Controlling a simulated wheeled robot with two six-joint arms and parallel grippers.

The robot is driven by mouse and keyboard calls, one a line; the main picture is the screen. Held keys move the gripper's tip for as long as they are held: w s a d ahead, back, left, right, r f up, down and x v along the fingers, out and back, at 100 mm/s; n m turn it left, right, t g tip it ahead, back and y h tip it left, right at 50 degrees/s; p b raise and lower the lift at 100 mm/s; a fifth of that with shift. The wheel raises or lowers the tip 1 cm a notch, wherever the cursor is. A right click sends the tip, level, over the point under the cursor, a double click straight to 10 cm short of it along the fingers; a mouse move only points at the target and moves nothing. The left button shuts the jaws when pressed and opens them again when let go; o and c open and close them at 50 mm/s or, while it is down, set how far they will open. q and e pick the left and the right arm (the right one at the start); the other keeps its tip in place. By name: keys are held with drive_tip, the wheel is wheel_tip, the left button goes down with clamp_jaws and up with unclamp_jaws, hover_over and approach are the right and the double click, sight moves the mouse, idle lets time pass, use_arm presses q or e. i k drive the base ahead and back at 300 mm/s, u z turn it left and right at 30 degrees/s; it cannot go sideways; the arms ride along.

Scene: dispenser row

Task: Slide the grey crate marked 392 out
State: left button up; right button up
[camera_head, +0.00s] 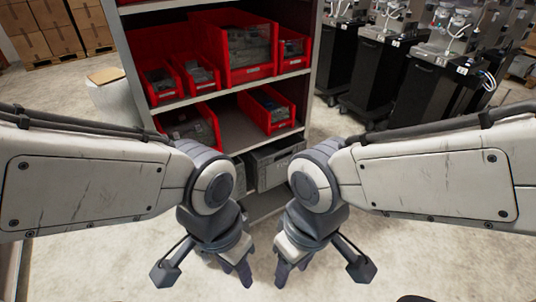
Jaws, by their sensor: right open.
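A grey crate (277,166) sits on the lower shelf of the rack, partly hidden behind my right arm. Another grey crate (239,181) shows in part to its left, mostly behind my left arm. I cannot read a number on either, so I cannot tell which is 392. My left gripper (237,270) hangs low in front of the rack, pointing down; whether its fingers are apart is unclear. My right gripper (291,268) is beside it to the right, open. Neither gripper appears to touch a crate.
The rack's upper shelves (222,92) hold several red bins (245,73). Black wheeled machines (372,75) stand at the right. Stacked cardboard boxes (45,28) are at the back left, and a white container (113,101) stands beside the rack. The pale floor (420,250) in front is clear.

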sight(266, 165)
drive_tip(key=k, duration=0.65)
drive_tip(key=u, duration=0.3)
drive_tip(key=i, duration=0.25)
drive_tip(key=u, duration=0.8)
drive_tip(key=i, duration=1.3)
drive_tip(key=z, duration=0.7)
drive_tip(key=i, duration=0.6)
drive_tip(key=z, duration=0.65)
